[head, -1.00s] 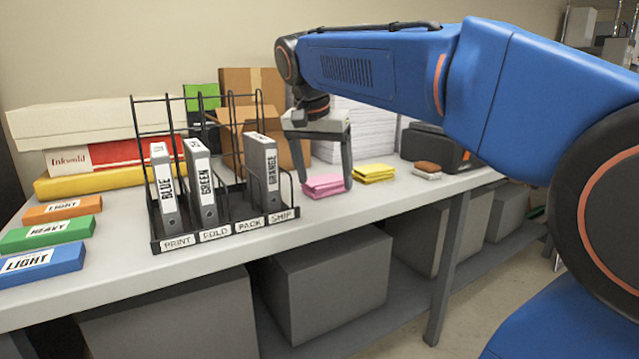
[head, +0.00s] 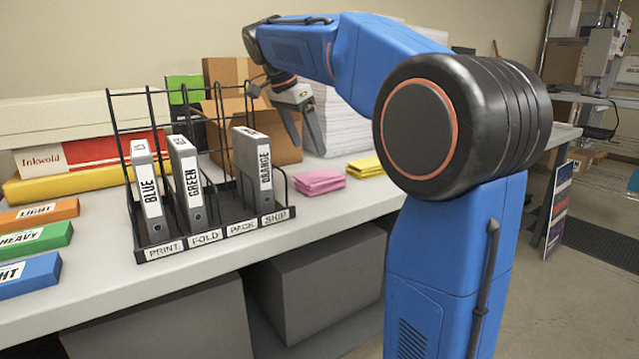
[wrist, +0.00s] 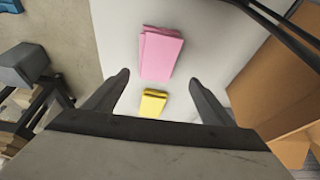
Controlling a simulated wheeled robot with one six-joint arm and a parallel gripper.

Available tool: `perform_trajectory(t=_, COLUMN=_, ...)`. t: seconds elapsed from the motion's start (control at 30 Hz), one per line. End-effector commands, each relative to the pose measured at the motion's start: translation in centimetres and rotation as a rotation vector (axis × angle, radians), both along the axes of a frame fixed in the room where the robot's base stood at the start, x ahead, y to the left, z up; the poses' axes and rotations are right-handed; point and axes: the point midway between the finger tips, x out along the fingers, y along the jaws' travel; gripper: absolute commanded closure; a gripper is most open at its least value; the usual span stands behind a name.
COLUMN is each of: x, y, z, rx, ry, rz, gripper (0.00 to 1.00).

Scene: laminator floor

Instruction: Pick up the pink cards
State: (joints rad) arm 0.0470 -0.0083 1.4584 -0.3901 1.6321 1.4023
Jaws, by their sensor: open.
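The pink cards (head: 320,182) lie in a small stack on the grey table, right of the file rack. They also show in the wrist view (wrist: 160,54), beyond my fingertips and near the middle. My gripper (head: 302,140) is open and empty, above the table and behind the pink cards in the head view. In the wrist view its two fingers (wrist: 158,78) are spread wide, with bare table and yellow cards (wrist: 153,102) showing between them. The yellow cards also lie right of the pink stack in the head view (head: 366,167).
A black wire rack (head: 215,236) with several grey binders stands left of the pink cards. A cardboard box (head: 285,150) and a white paper stack (head: 338,115) stand behind. Colored boxes lie at the left. The table in front of the cards is clear.

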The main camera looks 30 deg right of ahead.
Motion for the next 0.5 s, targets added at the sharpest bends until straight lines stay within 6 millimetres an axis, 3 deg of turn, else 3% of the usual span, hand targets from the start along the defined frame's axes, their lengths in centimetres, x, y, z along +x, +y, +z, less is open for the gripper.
perform_trajectory(t=0.2, x=0.0, y=-1.5, z=-3.5, rx=0.000, ry=0.002, rz=-0.001, gripper=0.23)
perform_trajectory(t=0.5, x=0.1, y=-2.3, z=-5.7, rx=0.000, ry=0.000, rz=0.000, gripper=0.23)
